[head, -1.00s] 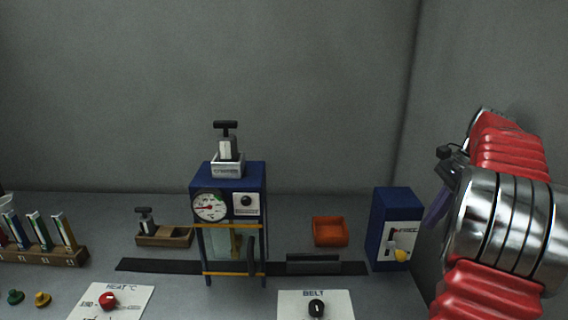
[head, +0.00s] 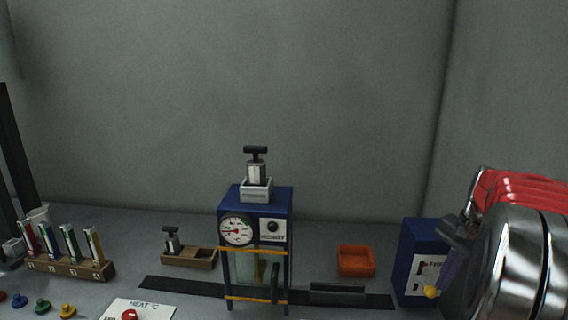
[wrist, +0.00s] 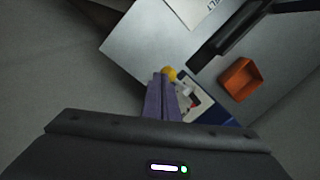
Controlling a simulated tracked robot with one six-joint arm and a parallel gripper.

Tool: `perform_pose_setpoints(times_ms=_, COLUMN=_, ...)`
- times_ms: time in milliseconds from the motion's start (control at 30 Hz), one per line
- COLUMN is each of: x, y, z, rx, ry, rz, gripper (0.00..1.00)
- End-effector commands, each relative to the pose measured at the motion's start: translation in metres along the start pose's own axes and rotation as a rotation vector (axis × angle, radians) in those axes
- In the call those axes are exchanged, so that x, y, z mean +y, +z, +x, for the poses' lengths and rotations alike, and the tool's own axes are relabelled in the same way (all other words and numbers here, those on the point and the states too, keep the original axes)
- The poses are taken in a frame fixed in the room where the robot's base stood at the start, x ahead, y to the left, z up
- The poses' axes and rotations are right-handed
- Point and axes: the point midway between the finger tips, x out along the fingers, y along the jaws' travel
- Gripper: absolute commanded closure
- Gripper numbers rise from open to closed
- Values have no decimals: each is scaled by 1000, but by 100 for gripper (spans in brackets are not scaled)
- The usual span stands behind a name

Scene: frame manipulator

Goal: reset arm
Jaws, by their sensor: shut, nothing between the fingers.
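My gripper (wrist: 160,97) shows in the wrist view as two purple fingers pressed together, with nothing between them. In the head view my gripper (head: 452,262) is at the far right, partly hidden by my own red and silver arm links (head: 515,250). It overlaps the right side of a blue box (head: 412,262) with a white panel and a yellow knob (head: 430,292). In the wrist view the yellow knob (wrist: 169,74) shows just beyond the fingertips; I cannot tell whether they touch it.
A blue machine (head: 257,225) with a gauge stands mid-table over a dark belt (head: 180,287). An orange tray (head: 356,262) lies to its right. A wooden tray (head: 205,262) and a rack of coloured tubes (head: 80,270) stand left. Grey walls rise behind.

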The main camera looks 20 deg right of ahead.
Motion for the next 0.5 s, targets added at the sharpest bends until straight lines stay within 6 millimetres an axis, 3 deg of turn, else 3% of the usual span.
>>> perform_pose_setpoints(times_ms=33, x=-5, y=17, z=0, rx=13, ry=3, rz=-60, gripper=100)
perform_pose_setpoints(times_ms=500, x=-30, y=152, z=8, rx=134, ry=12, rz=-586, gripper=100)
